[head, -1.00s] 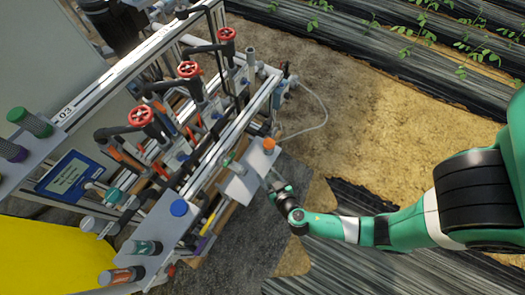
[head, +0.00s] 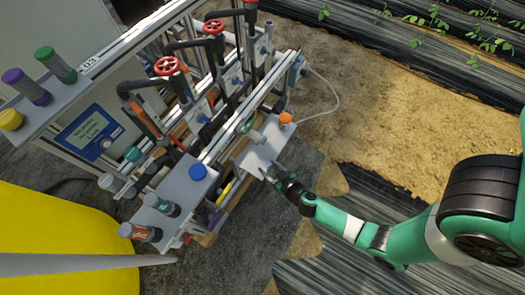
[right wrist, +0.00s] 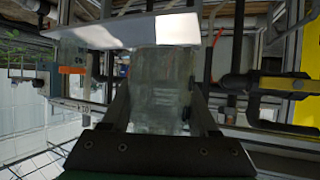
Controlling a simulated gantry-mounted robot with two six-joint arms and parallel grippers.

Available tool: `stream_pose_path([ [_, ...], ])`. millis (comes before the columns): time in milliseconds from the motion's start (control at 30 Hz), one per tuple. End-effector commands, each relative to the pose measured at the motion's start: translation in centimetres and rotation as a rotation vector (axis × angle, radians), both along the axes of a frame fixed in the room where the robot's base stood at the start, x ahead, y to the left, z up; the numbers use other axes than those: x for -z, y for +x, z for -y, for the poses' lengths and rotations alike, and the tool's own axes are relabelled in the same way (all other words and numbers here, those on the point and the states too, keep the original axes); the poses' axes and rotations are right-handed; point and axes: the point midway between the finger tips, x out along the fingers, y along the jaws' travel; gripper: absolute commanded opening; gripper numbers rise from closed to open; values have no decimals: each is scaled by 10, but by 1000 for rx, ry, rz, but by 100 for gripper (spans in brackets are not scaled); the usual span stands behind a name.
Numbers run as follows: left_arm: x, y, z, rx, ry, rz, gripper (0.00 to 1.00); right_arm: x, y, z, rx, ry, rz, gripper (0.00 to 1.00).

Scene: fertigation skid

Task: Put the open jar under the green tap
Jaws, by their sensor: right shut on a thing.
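My right gripper (head: 270,173) is at the front edge of a small white shelf on the skid. In the right wrist view its fingers (right wrist: 162,112) are shut on a clear, see-through jar (right wrist: 162,85). The jar's mouth cannot be made out clearly, and the jar is hardly visible in the head view. A small green-handled tap (head: 249,125) shows just above the back of the white shelf, a little beyond the gripper. I cannot tell how the jar lines up with its outlet. My left gripper is not in view.
The white shelf (head: 262,150) also has an orange-topped item (head: 286,118) near its back corner. A blue disc (head: 198,172) and capped jars (head: 163,205) are on the grey shelf to the left. Red-wheeled valves (head: 168,66) rise behind. Open ground lies right.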

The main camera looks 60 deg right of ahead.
Motion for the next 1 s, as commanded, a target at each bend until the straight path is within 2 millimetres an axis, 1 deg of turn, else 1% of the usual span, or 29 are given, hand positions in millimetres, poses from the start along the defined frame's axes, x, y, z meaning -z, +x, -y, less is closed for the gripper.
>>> stream_pose_path([
  [33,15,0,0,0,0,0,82,16,-8,18,58,0,-1,7],
  [100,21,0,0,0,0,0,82,22,-16,36,115,1,1,7],
  [200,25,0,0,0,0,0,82,25,-24,52,166,2,1,7],
  [233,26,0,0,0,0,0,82,26,-25,55,175,1,1,7],
  [300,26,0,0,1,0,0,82,26,-28,58,188,2,1,7],
  [400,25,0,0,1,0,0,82,25,-28,59,189,2,1,7],
  [567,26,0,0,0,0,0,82,27,-22,59,187,2,1,7],
  [667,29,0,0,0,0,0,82,30,-14,59,186,2,2,7],
  [1000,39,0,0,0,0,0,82,42,23,64,187,2,1,7],
])
